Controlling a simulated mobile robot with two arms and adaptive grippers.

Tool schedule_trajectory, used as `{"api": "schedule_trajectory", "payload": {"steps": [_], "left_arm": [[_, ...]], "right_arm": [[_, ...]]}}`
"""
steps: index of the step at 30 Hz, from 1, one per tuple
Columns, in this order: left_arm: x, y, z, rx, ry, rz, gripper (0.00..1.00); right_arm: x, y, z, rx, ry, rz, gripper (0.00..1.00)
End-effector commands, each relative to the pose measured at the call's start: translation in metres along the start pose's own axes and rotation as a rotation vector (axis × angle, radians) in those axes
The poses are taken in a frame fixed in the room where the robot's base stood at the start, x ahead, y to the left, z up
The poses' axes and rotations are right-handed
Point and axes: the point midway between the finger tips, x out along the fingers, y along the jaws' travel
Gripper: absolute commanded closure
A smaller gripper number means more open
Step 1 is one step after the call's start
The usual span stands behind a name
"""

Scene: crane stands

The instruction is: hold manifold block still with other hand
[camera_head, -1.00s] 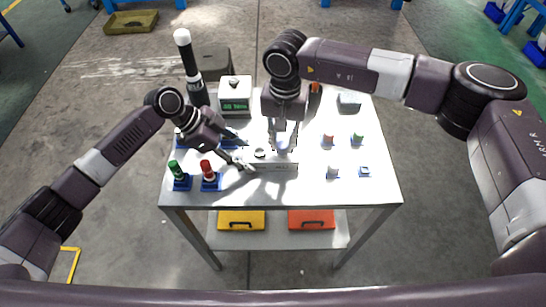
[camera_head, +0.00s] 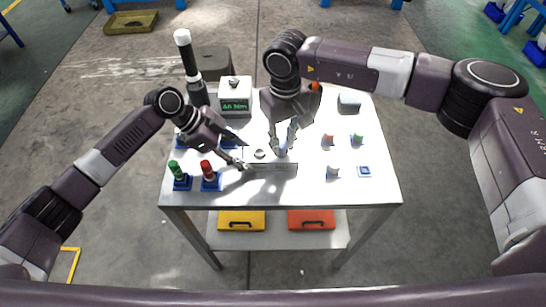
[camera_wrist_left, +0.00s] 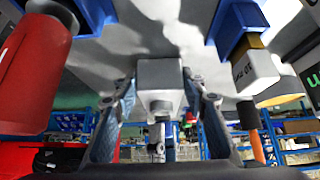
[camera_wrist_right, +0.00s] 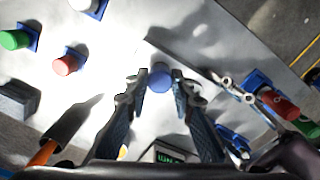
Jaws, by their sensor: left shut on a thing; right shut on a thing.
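The manifold block (camera_head: 272,167) is a pale grey bar lying near the front middle of the white table. My left gripper (camera_head: 243,165) is shut on its left end. In the left wrist view the block's grey end (camera_wrist_left: 160,76) sits between the two fingers. My right gripper (camera_head: 284,150) points down over the block's right part and is shut on a blue round cap (camera_wrist_right: 160,76), which shows between its fingertips in the right wrist view. The fingers partly hide the cap in the head view, and its seating on the block cannot be made out.
A green-display meter (camera_head: 235,97) stands behind, beside a tall black-and-white post (camera_head: 188,62). Green (camera_head: 174,170) and red (camera_head: 207,170) capped pieces stand on blue bases at the front left. Small red, green and white pieces stand at right, with bare table between them.

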Motion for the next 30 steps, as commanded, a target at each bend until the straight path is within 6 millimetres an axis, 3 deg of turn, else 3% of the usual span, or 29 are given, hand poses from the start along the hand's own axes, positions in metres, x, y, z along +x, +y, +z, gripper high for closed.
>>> {"api": "schedule_trajectory", "payload": {"steps": [6,13,14,19,25,27,30], "left_arm": [[0.0007,0.0002,0.0024,-0.002,-0.005,0.0,0.94],[0.0007,0.0002,0.0025,-0.003,-0.005,0.0,0.94],[0.0007,0.0002,0.0025,-0.003,-0.005,0.0,0.94],[0.0007,0.0003,0.0024,-0.002,-0.005,0.001,0.94],[0.0007,0.0004,0.0022,-0.001,-0.004,0.001,0.94],[0.0007,0.0005,0.0022,-0.001,-0.004,0.001,0.94],[0.0007,0.0005,0.0021,-0.001,-0.004,0.001,0.94]], "right_arm": [[-0.0021,-0.0007,-0.0008,-0.18,0.002,-0.001,1.0],[-0.0021,-0.0008,-0.0008,-0.191,0.003,-0.001,1.0],[-0.0021,-0.0008,-0.0008,-0.191,0.003,-0.001,0.77],[-0.0014,-0.0006,-0.0006,-0.19,0.002,-0.001,0.58],[-0.0006,-0.0004,-0.0003,-0.189,0.001,0.0,0.57],[-0.0003,-0.0002,-0.0001,-0.189,0.0,0.0,0.63],[-0.0002,-0.0002,0.0,-0.188,0.0,0.0,0.63]]}}
